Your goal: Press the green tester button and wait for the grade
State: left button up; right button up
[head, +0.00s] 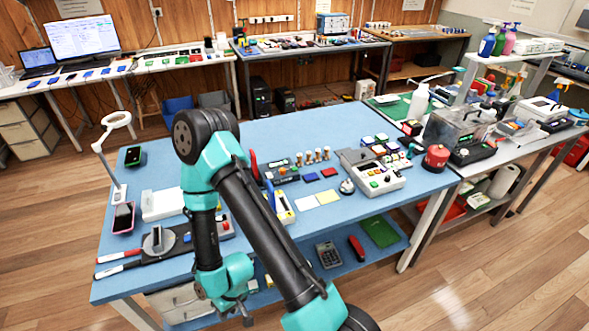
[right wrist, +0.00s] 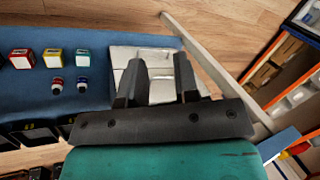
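The tester (head: 369,172) is a pale box with a screen and coloured buttons on the right part of the blue table. Its green button (head: 374,184) shows on the near face, with a red button beside it. My right gripper (head: 243,311) hangs low by the table's front edge in the head view, well left of the tester and apart from it. In the right wrist view the gripper (right wrist: 160,65) has its two dark fingers apart, with nothing held between them. The green button cannot be made out in the right wrist view. My left gripper is not in view.
A dark cradle (head: 157,243) stands near the front. A red round item (head: 436,157) stands right of the tester. The table's back middle is clear.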

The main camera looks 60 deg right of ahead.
grip_shut()
dwell(1.2)
